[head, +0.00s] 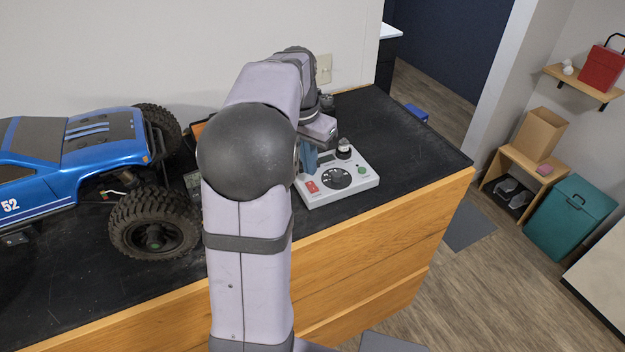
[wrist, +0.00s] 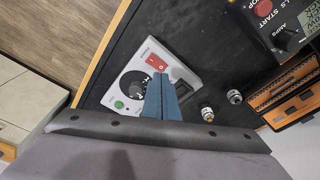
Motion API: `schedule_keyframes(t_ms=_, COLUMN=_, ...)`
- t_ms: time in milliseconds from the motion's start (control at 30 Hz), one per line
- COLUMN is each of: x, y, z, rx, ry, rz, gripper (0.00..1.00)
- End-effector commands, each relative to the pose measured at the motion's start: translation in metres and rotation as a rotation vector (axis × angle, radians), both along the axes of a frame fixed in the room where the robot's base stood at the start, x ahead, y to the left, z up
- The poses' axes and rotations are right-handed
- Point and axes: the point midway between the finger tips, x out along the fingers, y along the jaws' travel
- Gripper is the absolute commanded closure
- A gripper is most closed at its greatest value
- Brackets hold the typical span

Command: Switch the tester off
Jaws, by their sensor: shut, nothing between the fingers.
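The tester (head: 350,187) is a pale box on the black bench top, near the front edge, right of my arm. It has a red rocker switch (head: 311,186), a black dial (head: 336,178) and a green button (head: 361,170). The wrist view also shows the tester (wrist: 185,70), its red switch (wrist: 155,57) and its dial (wrist: 130,87), partly covered by my fingers. My gripper (wrist: 162,80) is shut and empty, its blue fingertips over the tester close to the switch. I cannot tell whether they touch. In the head view the blue fingers (head: 308,162) point down behind the switch.
A blue RC crawler (head: 100,145) with big black tyres stands left of my arm. The bench's right end is mostly clear.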

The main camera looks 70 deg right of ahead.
Motion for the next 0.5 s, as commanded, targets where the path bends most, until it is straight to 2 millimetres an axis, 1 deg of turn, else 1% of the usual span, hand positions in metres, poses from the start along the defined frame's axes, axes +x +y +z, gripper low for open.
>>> schedule_keyframes(t_ms=33, x=0.0, y=0.0, z=0.008, rx=0.0, ry=0.0, rz=0.0, gripper=1.0)
schedule_keyframes(t_ms=100, x=0.0, y=0.0, z=0.013, rx=0.0, ry=0.0, rz=0.0, gripper=1.0)
schedule_keyframes(t_ms=400, x=0.0, y=0.0, z=0.033, rx=-0.001, ry=0.0, rz=0.0, gripper=1.0)
schedule_keyframes(t_ms=500, x=0.0, y=0.0, z=0.037, rx=0.0, ry=0.0, rz=0.0, gripper=1.0)
